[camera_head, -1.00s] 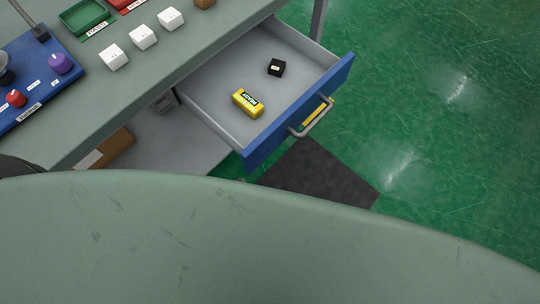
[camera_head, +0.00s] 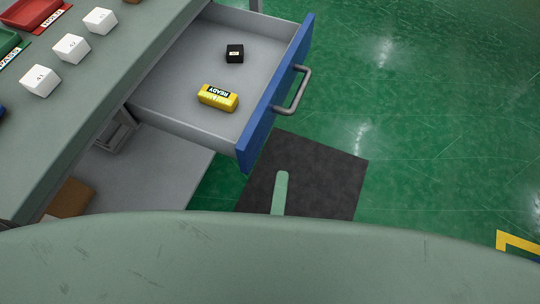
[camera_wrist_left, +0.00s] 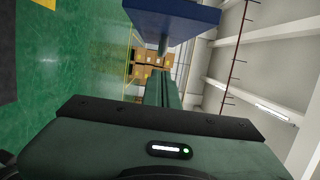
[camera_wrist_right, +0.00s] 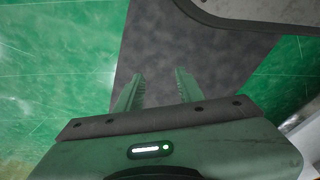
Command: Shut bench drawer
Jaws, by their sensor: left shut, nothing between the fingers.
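The bench drawer is pulled open, with its grey tray (camera_head: 183,112) showing and its blue front (camera_head: 262,125) standing out from the bench (camera_head: 105,95). A grey bar handle (camera_head: 301,91) is on the front. A yellow block labelled READY (camera_head: 218,98) and a black cube (camera_head: 235,53) lie inside. My left gripper (camera_head: 281,176) shows as one green finger below the front, apart from the handle in the picture. In the left wrist view its fingers (camera_wrist_left: 163,82) are together and empty, with the blue front (camera_wrist_left: 175,18) above. My right gripper (camera_wrist_right: 158,85) is open and empty over the dark mat.
A dark mat (camera_head: 325,170) lies on the green floor (camera_head: 440,120) below the drawer. White cubes (camera_head: 71,48) and a red tray (camera_head: 30,13) stand on the bench top. A brown box (camera_head: 68,197) is on the lower shelf.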

